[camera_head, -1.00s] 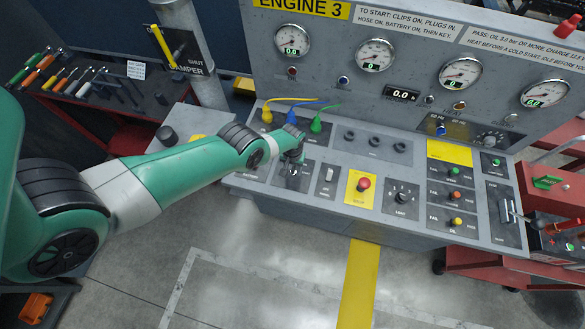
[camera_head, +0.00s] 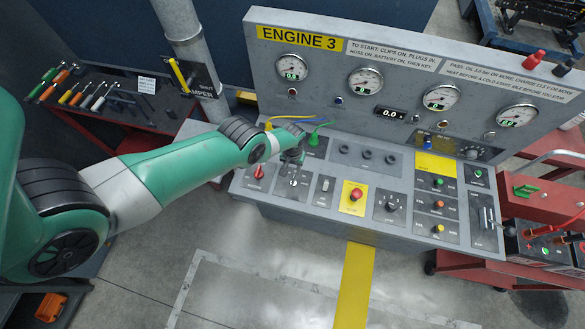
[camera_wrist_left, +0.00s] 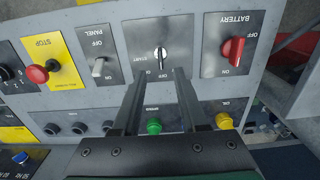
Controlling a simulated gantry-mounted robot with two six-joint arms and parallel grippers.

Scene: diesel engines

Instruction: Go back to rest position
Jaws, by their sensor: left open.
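My left gripper (camera_head: 293,158) is over the left part of the control panel (camera_head: 330,208), partly hidden by its own wrist in the head view. In the left wrist view its two fingers (camera_wrist_left: 159,74) are apart with nothing between them. The start switch (camera_wrist_left: 160,54) lies just beyond the fingertips; it also shows in the head view (camera_head: 292,183) below the gripper. The red battery knob (camera_wrist_left: 233,48) and the panel switch (camera_wrist_left: 98,66) are on either side of it. My right gripper is in neither view.
Yellow, blue and green plugs with cables stand behind the gripper, the green plug (camera_head: 314,139) clearest. The red stop button (camera_head: 356,194) is to the right. A tool bench (camera_head: 150,118) and a grey pipe (camera_head: 184,40) stand left. Open floor lies in front.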

